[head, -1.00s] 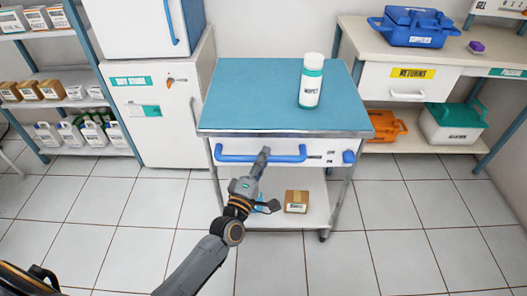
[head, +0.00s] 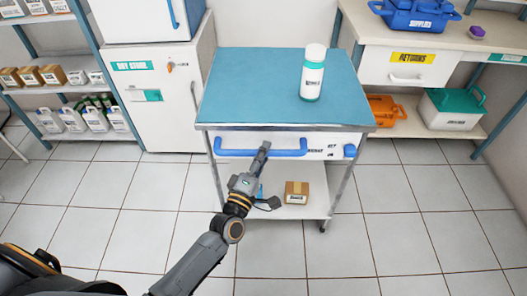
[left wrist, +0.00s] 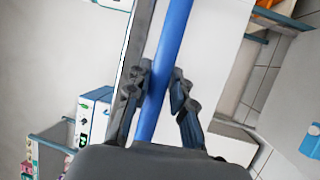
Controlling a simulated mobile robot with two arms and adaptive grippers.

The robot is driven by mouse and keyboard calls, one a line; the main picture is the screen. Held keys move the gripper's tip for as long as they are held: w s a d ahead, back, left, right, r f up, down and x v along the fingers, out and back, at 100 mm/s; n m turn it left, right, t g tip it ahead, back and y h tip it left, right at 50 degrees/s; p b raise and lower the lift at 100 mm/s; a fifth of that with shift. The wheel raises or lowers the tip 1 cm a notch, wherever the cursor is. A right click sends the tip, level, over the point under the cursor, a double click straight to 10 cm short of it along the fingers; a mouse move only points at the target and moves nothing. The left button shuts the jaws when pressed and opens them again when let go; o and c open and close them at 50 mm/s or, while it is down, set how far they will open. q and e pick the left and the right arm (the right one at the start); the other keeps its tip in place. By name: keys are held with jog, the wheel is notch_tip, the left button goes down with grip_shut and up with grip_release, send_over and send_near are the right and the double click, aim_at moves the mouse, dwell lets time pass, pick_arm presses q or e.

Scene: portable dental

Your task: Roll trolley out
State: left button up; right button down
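The trolley (head: 270,85) has a blue top, a white drawer front and a lower shelf on casters. A blue handle bar (head: 232,152) runs along its front; the bar also crosses the left wrist view (left wrist: 174,30). My left gripper (head: 263,150) is at the bar, with its fingers close against both sides in the left wrist view (left wrist: 161,85). It looks shut on the bar. A small brown box (head: 297,193) sits on the lower shelf. My right gripper is out of view.
A white cabinet (head: 152,125) and a stocked shelf rack (head: 62,93) stand left. A bench (head: 440,35) stands right, with an orange case (head: 385,115) and a green-lidded box (head: 450,108) below. The tiled floor (head: 400,230) in front is clear.

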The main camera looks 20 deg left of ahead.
pick_arm(q)
jog(key=o, duration=0.3)
jog(key=shift+s, duration=0.15)
jog(key=v, duration=1.2)
